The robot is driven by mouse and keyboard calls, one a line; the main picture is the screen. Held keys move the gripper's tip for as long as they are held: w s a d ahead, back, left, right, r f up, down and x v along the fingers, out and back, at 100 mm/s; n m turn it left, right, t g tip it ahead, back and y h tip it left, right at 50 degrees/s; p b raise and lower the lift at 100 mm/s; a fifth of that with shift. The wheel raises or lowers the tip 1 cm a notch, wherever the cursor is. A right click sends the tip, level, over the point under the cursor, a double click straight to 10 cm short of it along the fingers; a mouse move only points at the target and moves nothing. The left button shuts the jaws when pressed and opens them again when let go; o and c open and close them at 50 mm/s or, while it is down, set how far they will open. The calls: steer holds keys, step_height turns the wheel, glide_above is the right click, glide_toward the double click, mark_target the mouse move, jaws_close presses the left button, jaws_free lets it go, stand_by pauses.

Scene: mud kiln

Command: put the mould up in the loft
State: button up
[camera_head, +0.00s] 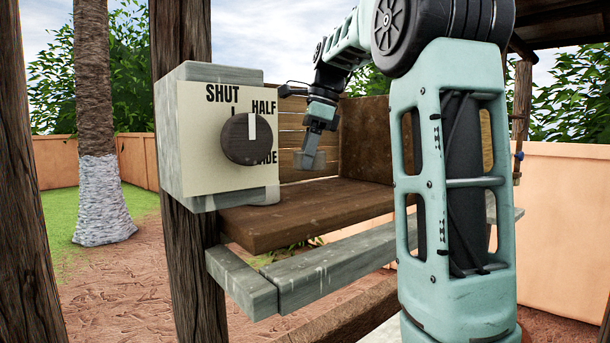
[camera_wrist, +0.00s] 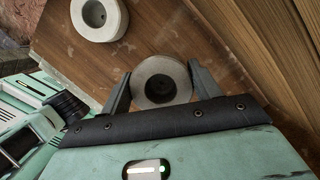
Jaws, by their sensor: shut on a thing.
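My gripper (camera_wrist: 161,84) is shut on a round grey piece with a dark hole in it (camera_wrist: 160,66), which looks like the mould. One finger is on each side of it in the wrist view. In the head view my gripper (camera_head: 312,150) hangs fingers down above a brown wooden shelf (camera_head: 310,210), right of a dial box. The held piece is hard to make out there. The wrist view shows brown boards (camera_wrist: 80,60) below or behind the piece; the gap cannot be judged. I cannot tell for sure which surface is the loft.
A pale ring-shaped piece (camera_wrist: 118,20) rests on the boards. The dial box (camera_head: 180,130), marked SHUT and HALF with a third word partly hidden, has a dark knob (camera_head: 243,145). Wooden boards (camera_head: 365,140) stand behind the shelf. A grey beam (camera_head: 330,270) runs below; posts (camera_head: 180,40) flank.

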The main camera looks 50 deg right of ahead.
mark_target(308, 192)
steer(key=shift+f+p, duration=0.7)
steer(key=shift+f, duration=1.75)
steer(key=o, duration=1.2)
steer(key=shift+f, duration=0.1)
steer(key=b+v, duration=0.3)
steer(key=v, duration=0.9)
steer(key=shift+s+d, duration=0.1)
